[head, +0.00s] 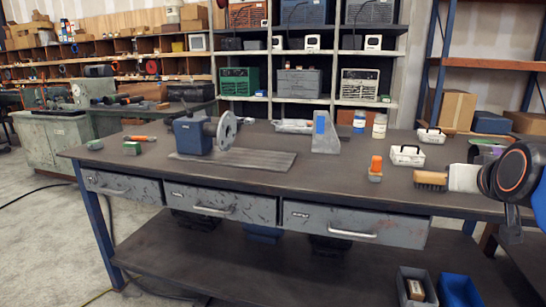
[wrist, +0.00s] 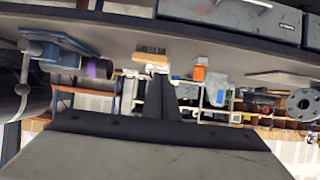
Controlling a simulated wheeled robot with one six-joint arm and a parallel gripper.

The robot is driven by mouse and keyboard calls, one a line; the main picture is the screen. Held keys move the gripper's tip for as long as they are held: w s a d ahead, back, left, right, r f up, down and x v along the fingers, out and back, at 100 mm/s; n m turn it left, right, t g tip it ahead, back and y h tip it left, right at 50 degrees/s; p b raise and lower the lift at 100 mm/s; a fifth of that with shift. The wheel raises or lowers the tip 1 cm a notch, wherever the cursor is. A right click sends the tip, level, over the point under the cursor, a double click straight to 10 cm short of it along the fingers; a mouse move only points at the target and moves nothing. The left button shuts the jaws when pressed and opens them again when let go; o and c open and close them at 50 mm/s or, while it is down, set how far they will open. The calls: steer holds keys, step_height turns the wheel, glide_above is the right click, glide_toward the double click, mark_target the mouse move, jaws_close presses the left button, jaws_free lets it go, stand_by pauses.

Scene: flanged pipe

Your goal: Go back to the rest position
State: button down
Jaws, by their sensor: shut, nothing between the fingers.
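A grey flange disc (head: 227,130) with bolt holes stands upright at a blue vise (head: 192,136) on the workbench (head: 330,170). It also shows at the right edge of the wrist view (wrist: 303,104), where the scene is upside down. My gripper (wrist: 168,102) shows in the wrist view as dark fingers close together, shut and empty. It is apart from the flange and from the bench top. In the head view my arm shows at the right edge, and its fingertips cannot be made out there.
A wooden brush (head: 430,179), an orange-topped item (head: 375,168), a white basket (head: 407,155) and a grey angled block (head: 325,133) stand on the bench. The brush is near my arm in the head view. The bench's front middle is mostly clear. Bins (head: 415,287) sit on the lower shelf.

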steer(key=s+a+f+n+g+y, duration=0.1)
steer(key=s+a+f+g, duration=0.1)
steer(key=s+a+f, duration=0.2)
steer(key=s+a+f+n+g+y, duration=0.1)
steer(key=s+a+f+g, duration=0.2)
steer(key=s+f, duration=0.3)
steer(key=s+a+f+n+g+y, duration=0.1)
steer(key=s+a+f, duration=0.3)
steer(key=f, duration=0.8)
steer(key=shift+s+a+g, duration=0.4)
steer(key=shift+s+g, duration=0.15)
steer(key=shift+g, duration=0.15)
steer(key=shift+f, duration=0.1)
